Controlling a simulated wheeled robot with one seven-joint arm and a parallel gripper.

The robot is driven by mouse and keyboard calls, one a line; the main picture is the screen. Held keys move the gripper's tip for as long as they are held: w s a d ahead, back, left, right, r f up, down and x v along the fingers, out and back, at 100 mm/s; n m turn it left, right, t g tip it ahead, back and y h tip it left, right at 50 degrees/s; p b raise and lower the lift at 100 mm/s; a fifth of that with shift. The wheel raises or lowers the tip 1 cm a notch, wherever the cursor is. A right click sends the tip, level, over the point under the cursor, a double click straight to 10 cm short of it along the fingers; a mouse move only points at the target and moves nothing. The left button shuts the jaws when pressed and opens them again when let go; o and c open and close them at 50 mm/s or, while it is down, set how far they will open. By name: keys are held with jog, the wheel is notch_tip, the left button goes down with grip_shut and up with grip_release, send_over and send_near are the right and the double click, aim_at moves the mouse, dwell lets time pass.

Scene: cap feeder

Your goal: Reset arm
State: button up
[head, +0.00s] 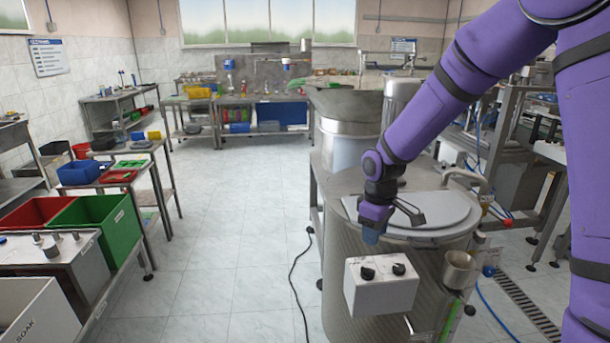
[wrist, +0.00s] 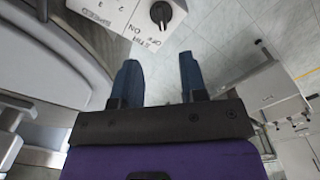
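My purple arm comes in from the upper right in the head view. My gripper (head: 371,234) points down at the near left edge of the round steel machine, above the white control box. In the wrist view my gripper (wrist: 158,82) has its two blue fingers spread apart, with nothing between them. The control box (head: 381,291) has two black knobs; in the wrist view the box (wrist: 118,22) shows a black knob and printed labels, just beyond the fingers. The gripper is apart from the knobs.
The machine's round lid (head: 430,209) lies right beside the gripper. A small steel cup (head: 459,268) hangs on the machine's front. A red bin (head: 35,213) and a green bin (head: 105,225) stand at the left. The tiled floor (head: 230,230) between is clear except for a black cable (head: 296,275).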

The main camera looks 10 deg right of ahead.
jog(key=s+d+r+m+t, duration=0.2)
jog(key=s+d+r+m, duration=0.1)
jog(key=s+r, duration=0.75)
jog(key=s+d+r+m+t, duration=0.2)
jog(key=s+d+r+m, duration=0.15)
jog(key=s+r, duration=0.65)
jog(key=s+r+m+t, duration=0.1)
jog(key=s+r+m, duration=0.1)
jog(key=s, duration=0.6)
jog(key=shift+s+r, duration=0.15)
jog(key=shift+r, duration=0.35)
